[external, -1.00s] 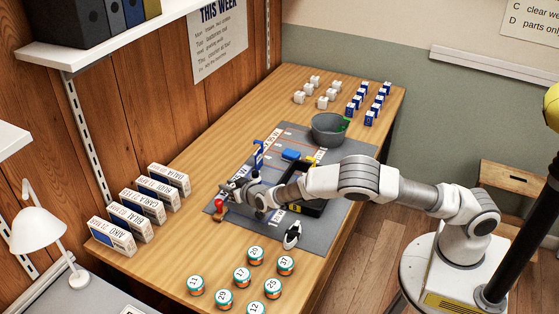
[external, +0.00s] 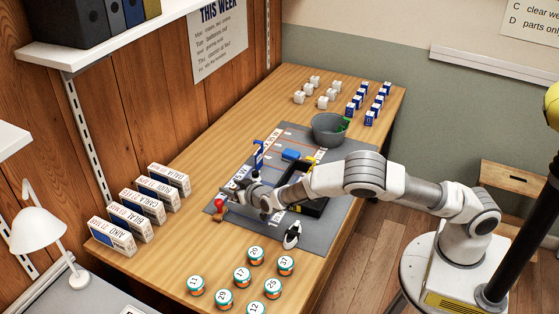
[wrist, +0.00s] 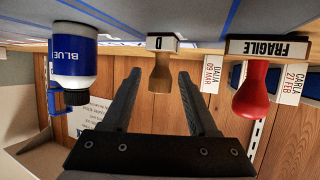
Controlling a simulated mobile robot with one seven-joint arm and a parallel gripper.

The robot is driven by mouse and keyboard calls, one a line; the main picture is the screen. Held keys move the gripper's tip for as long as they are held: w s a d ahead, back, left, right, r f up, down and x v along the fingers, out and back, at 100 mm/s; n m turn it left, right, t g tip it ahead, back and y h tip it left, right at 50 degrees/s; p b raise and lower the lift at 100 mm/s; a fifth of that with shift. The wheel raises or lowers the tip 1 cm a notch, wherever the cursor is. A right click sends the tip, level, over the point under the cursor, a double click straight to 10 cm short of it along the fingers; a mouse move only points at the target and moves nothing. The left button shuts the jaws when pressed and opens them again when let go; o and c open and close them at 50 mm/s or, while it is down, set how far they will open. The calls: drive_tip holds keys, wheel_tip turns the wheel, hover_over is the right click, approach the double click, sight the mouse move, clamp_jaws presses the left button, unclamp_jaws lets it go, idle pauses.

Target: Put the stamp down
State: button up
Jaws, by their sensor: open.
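A stamp with a wooden handle (wrist: 161,76) and a white block marked D stands in line with the gap between my fingers in the wrist view, which is upside down. My gripper (wrist: 160,88) is open, with one finger on each side of that gap, and nothing is clamped. A red-handled stamp (wrist: 252,92) marked FRAGILE stands to the right; it also shows at the mat's left edge in the external view (external: 218,205). The wooden stamp is hard to make out in the external view, where my gripper (external: 240,191) is low over the mat.
A blue-labelled bottle (wrist: 74,55) stands left of my fingers. The grey mat (external: 322,236) also bears a black tray (external: 315,207) and a black-and-white item (external: 292,236). A grey bowl (external: 327,128), labelled boxes (external: 140,205) and several round tins (external: 242,276) stand around.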

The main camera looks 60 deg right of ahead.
drive_tip(key=p+v, duration=0.1)
drive_tip(key=v, duration=0.8)
drive_tip(key=shift+s+a+r, duration=0.1)
drive_tip(key=shift+s, duration=0.1)
drive_tip(key=shift+s+r, duration=0.15)
drive_tip(key=shift+r, duration=0.2)
drive_tip(key=s+r+n+g+y, duration=0.2)
drive_tip(key=s+r+g+y, duration=0.35)
drive_tip(key=s+r, duration=1.1)
drive_tip(key=s+d+r+n, duration=0.1)
drive_tip(key=s+d, duration=0.2)
drive_tip(key=s, duration=0.9)
drive_tip(key=s+d+r+n+g, duration=0.1)
drive_tip(key=s+d+r, duration=0.1)
drive_tip(key=s, duration=1)
drive_tip(key=shift+s+d, duration=0.15)
drive_tip(key=shift+d, duration=0.65)
